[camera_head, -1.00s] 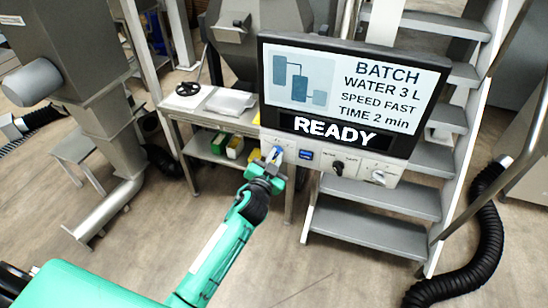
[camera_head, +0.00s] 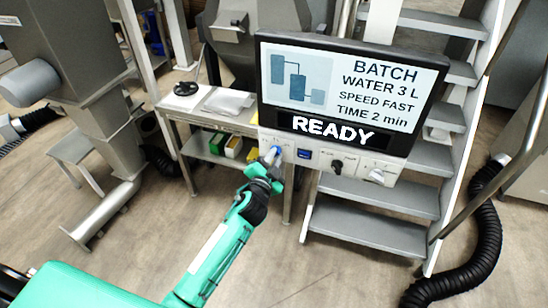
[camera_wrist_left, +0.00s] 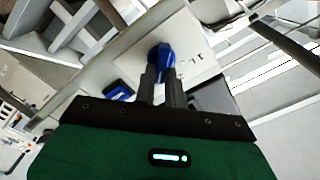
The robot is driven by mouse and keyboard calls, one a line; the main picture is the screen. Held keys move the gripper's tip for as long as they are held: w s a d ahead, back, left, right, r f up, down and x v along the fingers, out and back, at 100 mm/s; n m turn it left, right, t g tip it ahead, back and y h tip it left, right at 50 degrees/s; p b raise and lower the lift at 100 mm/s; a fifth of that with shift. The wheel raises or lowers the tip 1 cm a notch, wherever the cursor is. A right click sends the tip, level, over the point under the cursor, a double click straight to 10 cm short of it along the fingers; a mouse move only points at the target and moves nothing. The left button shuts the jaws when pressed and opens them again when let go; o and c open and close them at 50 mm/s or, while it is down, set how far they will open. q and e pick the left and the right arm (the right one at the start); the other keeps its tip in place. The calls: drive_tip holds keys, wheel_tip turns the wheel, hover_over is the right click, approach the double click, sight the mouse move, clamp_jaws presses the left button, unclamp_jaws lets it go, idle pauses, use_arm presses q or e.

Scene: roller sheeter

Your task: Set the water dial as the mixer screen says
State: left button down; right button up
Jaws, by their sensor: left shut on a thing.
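The mixer screen (camera_head: 345,88) reads BATCH, WATER 3 L, SPEED FAST, TIME 2 min, with READY below. The panel under it carries the blue water dial (camera_head: 272,155) at its left end. In the left wrist view the blue dial (camera_wrist_left: 161,60) sits on a white plate, with a mark like "1L" beside it. My left gripper (camera_head: 271,164) is at the dial, its fingers shut on it. The fingers also show in the left wrist view (camera_wrist_left: 162,82). They hide part of the dial, and I cannot read its setting. My right gripper is not in view.
Right of the water dial are a small blue display (camera_head: 304,154), a black knob (camera_head: 337,166) and a light knob (camera_head: 377,175). A side table (camera_head: 212,118) stands behind left. Steps (camera_head: 380,197) stand behind the panel, and a black hose (camera_head: 480,230) lies at right.

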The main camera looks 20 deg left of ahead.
use_arm(q)
drive_tip(key=c, duration=1.5)
unclamp_jaws()
drive_tip(key=shift+o, duration=0.2)
drive_tip(key=s+b, duration=0.3)
drive_tip(key=s, duration=1.1)
drive_tip(key=shift+a+b, duration=0.25)
drive_tip(key=shift+b, duration=0.15)
drive_tip(key=shift+w, duration=0.1)
